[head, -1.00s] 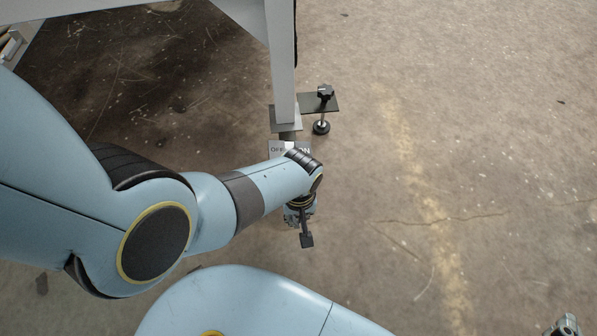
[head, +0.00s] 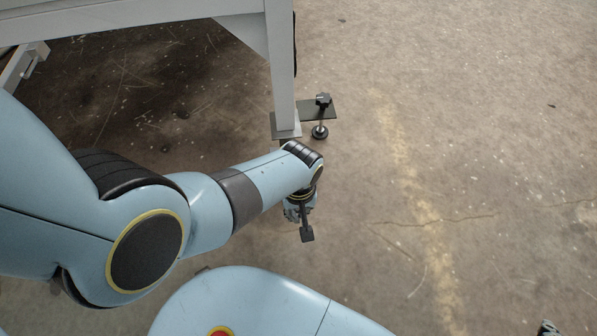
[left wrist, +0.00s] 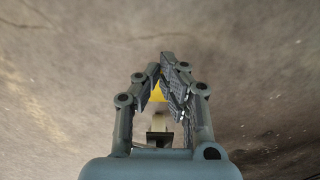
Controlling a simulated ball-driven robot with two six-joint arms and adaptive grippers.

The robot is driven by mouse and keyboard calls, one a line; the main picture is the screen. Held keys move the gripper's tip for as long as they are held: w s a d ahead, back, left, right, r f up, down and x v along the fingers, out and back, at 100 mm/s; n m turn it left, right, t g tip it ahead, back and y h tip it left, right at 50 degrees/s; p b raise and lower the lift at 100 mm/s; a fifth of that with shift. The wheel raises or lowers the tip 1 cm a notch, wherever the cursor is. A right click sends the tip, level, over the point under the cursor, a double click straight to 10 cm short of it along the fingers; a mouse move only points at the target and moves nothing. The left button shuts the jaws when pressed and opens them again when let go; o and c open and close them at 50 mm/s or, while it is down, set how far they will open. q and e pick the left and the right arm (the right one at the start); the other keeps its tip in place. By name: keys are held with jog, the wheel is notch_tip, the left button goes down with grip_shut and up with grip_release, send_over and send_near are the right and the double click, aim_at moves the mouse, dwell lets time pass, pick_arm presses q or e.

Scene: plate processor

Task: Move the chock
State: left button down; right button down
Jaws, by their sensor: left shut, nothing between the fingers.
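No whole chock can be made out in either view. My left gripper (head: 300,212) hangs below the wrist in the head view, over the floor near the foot of a white frame leg. In the left wrist view its fingers (left wrist: 165,75) are closed together and hold nothing. A small yellow patch (left wrist: 157,93) shows between the fingers; I cannot tell what it belongs to. Only a dark tip of my right gripper (head: 548,328) shows at the bottom right edge, too little to tell its state.
The white frame leg (head: 281,85) stands on a plate (head: 286,126). Beside it are a black knob (head: 323,100) and a round levelling foot (head: 320,132). The concrete floor (head: 480,150) to the right is clear.

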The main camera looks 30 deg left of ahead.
pick_arm(q)
jog(key=s+a+r+m+y, duration=0.1)
jog(key=s+a+r+m, duration=0.3)
jog(key=s+a+r, duration=1)
jog(key=s+r+m, duration=0.3)
jog(key=r, duration=0.7)
jog(key=w+d+r+t+h, duration=0.1)
jog(key=w+d+r+t, duration=0.1)
jog(key=w+t, duration=0.3)
jog(key=shift+w+d+r+m+t, duration=0.2)
jog(key=shift+d+r+m+t, duration=0.2)
jog(key=shift+r+t, duration=0.35)
jog(key=shift+f, duration=0.1)
